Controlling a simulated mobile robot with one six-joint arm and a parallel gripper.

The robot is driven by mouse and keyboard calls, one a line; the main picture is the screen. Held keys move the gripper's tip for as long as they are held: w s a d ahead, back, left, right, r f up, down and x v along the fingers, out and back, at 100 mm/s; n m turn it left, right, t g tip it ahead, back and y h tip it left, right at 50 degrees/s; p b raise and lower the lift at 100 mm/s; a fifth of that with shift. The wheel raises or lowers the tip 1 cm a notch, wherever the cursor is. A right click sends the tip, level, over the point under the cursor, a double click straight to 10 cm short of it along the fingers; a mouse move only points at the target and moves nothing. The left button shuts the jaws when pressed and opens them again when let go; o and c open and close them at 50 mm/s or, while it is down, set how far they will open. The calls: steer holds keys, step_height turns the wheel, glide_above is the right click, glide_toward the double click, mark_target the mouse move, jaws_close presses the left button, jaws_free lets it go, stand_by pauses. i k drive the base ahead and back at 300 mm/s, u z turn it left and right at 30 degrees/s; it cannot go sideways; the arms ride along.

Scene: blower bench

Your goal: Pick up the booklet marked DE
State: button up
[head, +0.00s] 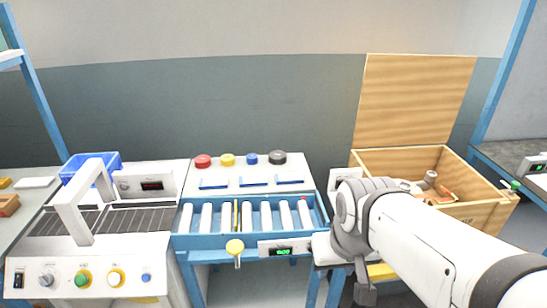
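I cannot make out a booklet marked DE, and no lettering of that kind is readable in the head view. My arm reaches in from the lower right, and its end bends down in front of the bench. My gripper (364,294) appears as a small dark part pointing down at the lower middle right. Its fingers are too small and hidden to show whether they are open or shut. Nothing is clearly seen held in it.
An open wooden crate (487,216) with mixed items stands at right, lid raised. A roller conveyor (265,240) fills the middle, below a white panel (240,170) with colored caps and blue slots. A white machine (80,265) and blue bin (75,170) are at left.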

mark_target(295, 177)
steer(key=z, duration=0.05)
steer(key=i, duration=1)
steer(key=u, duration=0.05)
